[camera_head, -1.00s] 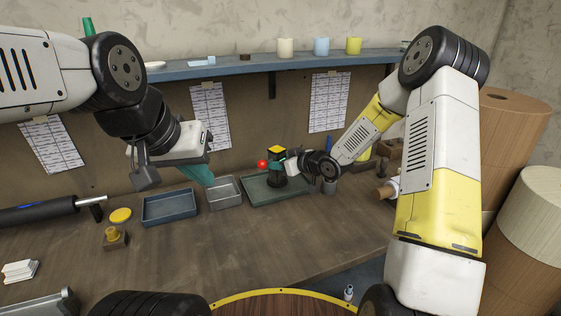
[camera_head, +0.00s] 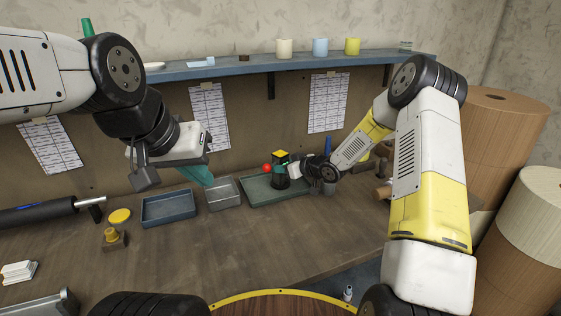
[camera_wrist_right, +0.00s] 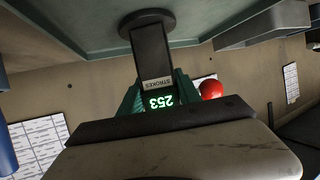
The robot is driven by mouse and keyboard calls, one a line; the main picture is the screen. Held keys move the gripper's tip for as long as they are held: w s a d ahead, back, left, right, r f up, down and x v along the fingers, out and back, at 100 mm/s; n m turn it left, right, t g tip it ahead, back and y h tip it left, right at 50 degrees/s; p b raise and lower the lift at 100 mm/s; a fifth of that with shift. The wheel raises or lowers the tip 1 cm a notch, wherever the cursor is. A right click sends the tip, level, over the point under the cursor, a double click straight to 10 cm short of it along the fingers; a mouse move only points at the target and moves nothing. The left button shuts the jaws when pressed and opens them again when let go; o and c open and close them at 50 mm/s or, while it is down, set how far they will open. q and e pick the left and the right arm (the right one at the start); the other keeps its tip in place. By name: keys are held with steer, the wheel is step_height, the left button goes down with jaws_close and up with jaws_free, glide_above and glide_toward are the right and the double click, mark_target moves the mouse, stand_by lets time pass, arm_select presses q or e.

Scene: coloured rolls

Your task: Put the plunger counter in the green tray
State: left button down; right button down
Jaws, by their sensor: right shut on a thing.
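The plunger counter (camera_head: 280,157) is a dark upright device with a yellow top and a red ball on its side. In the right wrist view the counter (camera_wrist_right: 151,55) shows a round dark base, a "STROKES" label and a lit 253. My right gripper (camera_head: 287,169) is shut on it, with teal fingers at its sides. The counter is over the green tray (camera_head: 254,198); I cannot tell whether its base touches the tray floor. The tray also shows in the wrist view (camera_wrist_right: 80,25). My left gripper (camera_head: 198,176) hangs above the bench near the tins, its jaw gap unclear.
A blue tray (camera_head: 168,221) and a grey tin (camera_head: 223,204) stand left of the green tray. A yellow-topped brass piece (camera_head: 112,236) is further left. A shelf (camera_head: 230,69) with coloured rolls runs behind. The front middle of the bench is clear.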

steer(key=c, duration=0.8)
jaws_free()
steer(key=shift+c, duration=0.2)
steer(key=shift+s+d+r, duration=0.15)
steer(key=shift+d, duration=0.05)
steer(key=s+d+r+m+h, duration=0.5)
steer(key=s+d+r+h, duration=0.4)
steer(key=s+d+r, duration=1)
steer(key=s+a+r+m+g, duration=0.1)
steer(key=s+a+r, duration=0.1)
steer(key=s, duration=0.9)
steer(key=s+a+r+m+g+y, duration=0.1)
steer(key=s+a+r+m+g, duration=0.1)
steer(key=s, duration=0.9)
steer(key=shift+a+y, duration=0.3)
steer(key=shift+a, duration=0.3)
